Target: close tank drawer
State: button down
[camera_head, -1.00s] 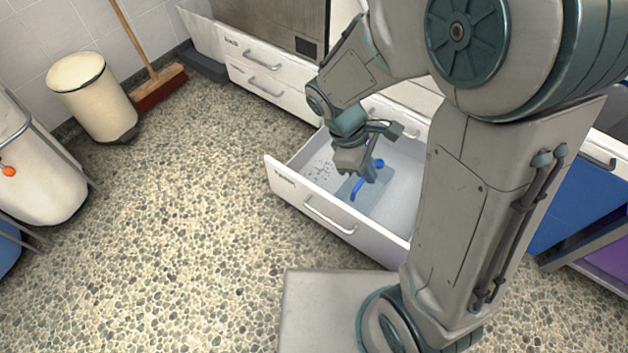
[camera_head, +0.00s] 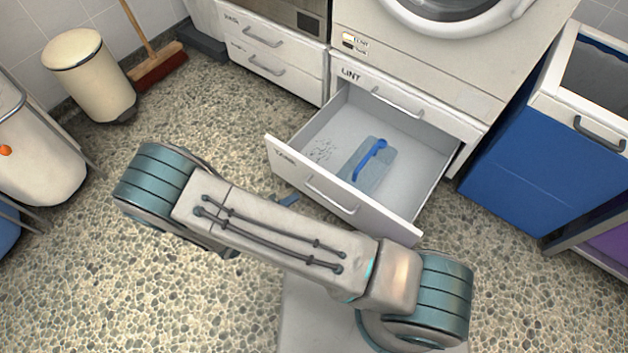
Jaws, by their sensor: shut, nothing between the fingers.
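The tank drawer (camera_head: 338,203) is pulled out, with a white front, a grey handle (camera_head: 331,196) and a small dark label at its left end. Inside it lies a pale, see-through blue tank (camera_head: 380,172) with a bright blue grip. Dark specks lie on the drawer floor left of the tank. My gripper (camera_head: 286,200) is mostly hidden behind my arm; only a small blue-grey part shows, in front of the drawer front and left of its handle. It is shut and empty; I cannot tell whether it touches the front.
The LINT drawer (camera_head: 398,101) is above, under a washer-like machine (camera_head: 440,50). Closed drawers (camera_head: 272,66) stand at left. A blue bin (camera_head: 530,150) stands at right. A cream bin (camera_head: 92,80) and broom (camera_head: 158,75) are at back left. The floor in front is clear.

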notch_tip(320, 180, down, 3)
jog(key=s+a+n+t+y, duration=0.1)
jog(key=n, duration=0.2)
jog(key=b, duration=0.6)
send_near(321, 174)
jog(key=shift+t, duration=0.4)
jog(key=w+d+f, duration=0.1)
jog(key=w, duration=0.1)
jog(key=w+d+f, duration=0.1)
jog(key=d+f, duration=0.1)
jog(key=shift+w, duration=0.4)
jog(key=shift+w+d+r, duration=0.15)
jog(key=shift+w+d, duration=0.2)
jog(key=shift+w, duration=0.2)
